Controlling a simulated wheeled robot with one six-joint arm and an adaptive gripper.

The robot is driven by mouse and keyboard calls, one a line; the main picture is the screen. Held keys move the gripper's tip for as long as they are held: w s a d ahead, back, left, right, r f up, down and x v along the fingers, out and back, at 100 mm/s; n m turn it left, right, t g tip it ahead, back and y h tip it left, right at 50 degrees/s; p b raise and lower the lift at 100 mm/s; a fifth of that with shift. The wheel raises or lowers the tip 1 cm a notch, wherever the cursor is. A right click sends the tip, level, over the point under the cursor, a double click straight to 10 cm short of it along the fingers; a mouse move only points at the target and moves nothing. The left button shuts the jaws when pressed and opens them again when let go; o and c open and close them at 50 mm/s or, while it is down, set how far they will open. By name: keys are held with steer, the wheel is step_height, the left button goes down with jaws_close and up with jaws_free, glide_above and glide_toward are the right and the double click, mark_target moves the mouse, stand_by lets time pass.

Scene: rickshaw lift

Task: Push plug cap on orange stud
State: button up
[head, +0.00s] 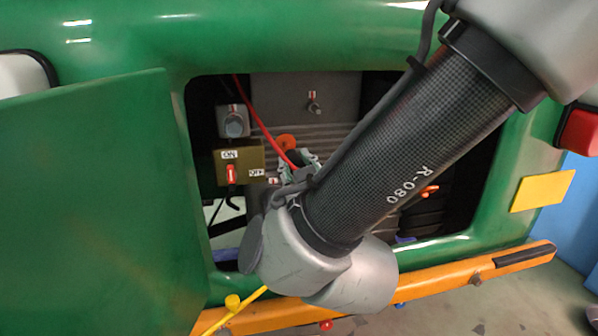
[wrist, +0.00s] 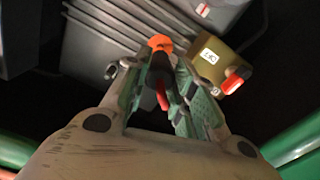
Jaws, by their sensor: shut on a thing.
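The orange stud (head: 287,141) shows as a round orange end on the ribbed grey housing in the open bay. In the wrist view the orange stud (wrist: 160,42) lies just past my fingertips. My gripper (head: 301,165) is in the bay, just below and right of the stud in the head view. In the wrist view my gripper (wrist: 160,64) is shut on a dark piece, apparently the plug cap (wrist: 160,72), with a red lead behind it. I cannot tell whether cap and stud touch.
A brown ON/OFF switch box (head: 240,163) with a red lever stands close left of my gripper. A red cable (head: 255,113) runs down to the gripper. The green door (head: 100,200) hangs open at left. An orange bar (head: 430,284) crosses below the opening.

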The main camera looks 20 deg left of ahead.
mark_target(292, 157)
steer(key=shift+x, duration=3.05)
stand_by(2.0)
steer(key=o, duration=1)
steer(key=shift+c, duration=0.4)
steer(key=v, duration=0.8)
steer(key=shift+s, duration=0.15)
steer(key=v, duration=1.1)
